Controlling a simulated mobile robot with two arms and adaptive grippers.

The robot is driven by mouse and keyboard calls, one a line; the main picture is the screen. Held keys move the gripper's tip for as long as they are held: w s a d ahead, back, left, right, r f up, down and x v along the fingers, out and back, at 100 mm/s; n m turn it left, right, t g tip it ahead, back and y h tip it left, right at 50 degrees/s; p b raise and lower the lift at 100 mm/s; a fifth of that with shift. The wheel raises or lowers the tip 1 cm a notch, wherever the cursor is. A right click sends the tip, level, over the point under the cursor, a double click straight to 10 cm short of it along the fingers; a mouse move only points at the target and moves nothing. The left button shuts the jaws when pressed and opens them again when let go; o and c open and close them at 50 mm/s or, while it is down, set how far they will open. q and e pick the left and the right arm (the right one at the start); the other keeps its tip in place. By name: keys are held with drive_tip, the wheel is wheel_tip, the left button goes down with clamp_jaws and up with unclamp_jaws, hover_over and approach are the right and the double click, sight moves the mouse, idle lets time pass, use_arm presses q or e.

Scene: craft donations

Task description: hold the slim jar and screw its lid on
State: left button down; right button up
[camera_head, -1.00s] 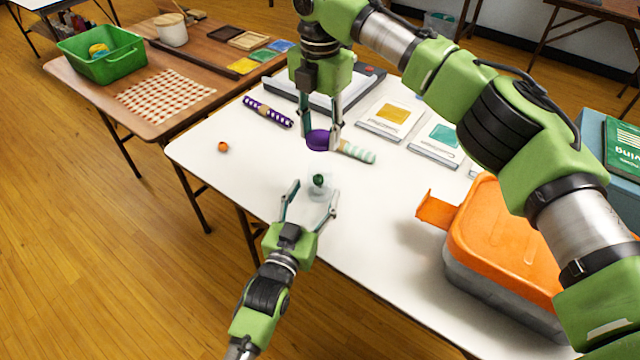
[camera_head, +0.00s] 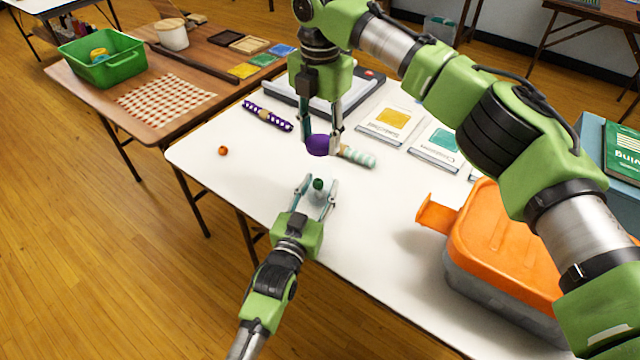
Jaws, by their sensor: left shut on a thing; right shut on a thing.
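The slim jar (camera_head: 317,197) is clear, with something dark green inside, and stands on the white table. My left gripper (camera_head: 319,186) is shut on the jar from the near side, one finger on each side of it. The purple lid (camera_head: 318,146) is in my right gripper (camera_head: 320,140), which points down and is shut on it. The lid is beyond the jar in the picture and apart from it. The lid looks tilted, its broad face partly toward me.
A mint-and-cream striped roll (camera_head: 358,157) lies right beside the lid. A purple patterned roll (camera_head: 267,116), a small orange ball (camera_head: 223,151) and cards (camera_head: 394,122) lie on the white table (camera_head: 240,185). An orange-lidded box (camera_head: 505,250) stands at the right.

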hover_over(320, 185)
drive_tip(key=w, duration=0.3)
drive_tip(key=shift+s+f, duration=0.2)
drive_tip(key=shift+f, duration=2.2)
drive_tip(key=shift+f, duration=0.9)
drive_tip(key=shift+f, duration=0.6)
